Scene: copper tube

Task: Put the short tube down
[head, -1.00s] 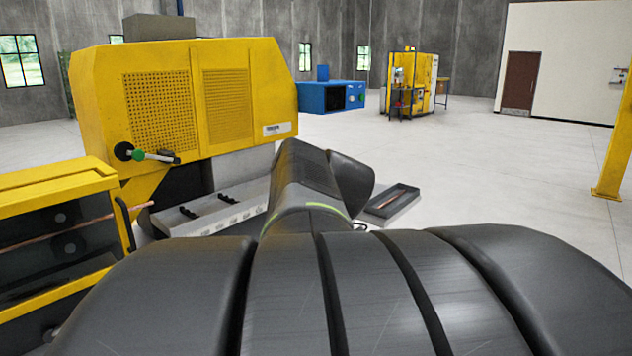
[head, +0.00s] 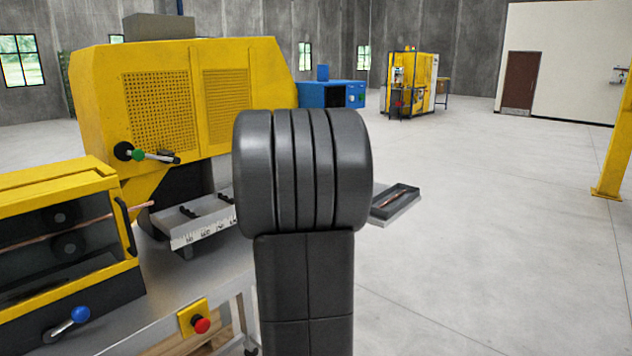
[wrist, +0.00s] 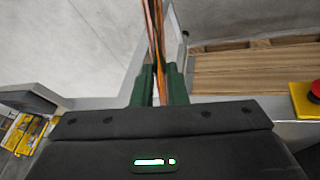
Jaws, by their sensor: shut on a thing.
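The short tube (wrist: 154,30) is copper-coloured and runs up from between my gripper's two green fingers to the top edge of the wrist view. It shows as a few narrow copper and dark strips, so I cannot tell its exact outline. My gripper (wrist: 159,72) is shut on it. In the head view my arm's dark links hide both the gripper and the held tube. The tube's far end is outside the wrist view.
A yellow machine (head: 105,90) stands at left. A copper tube (head: 50,232) runs through the yellow-framed unit (head: 15,188). A grey tray (head: 409,204) with a copper piece is right of my arm. A red button (head: 201,325) is on the bench front. Open floor lies at right.

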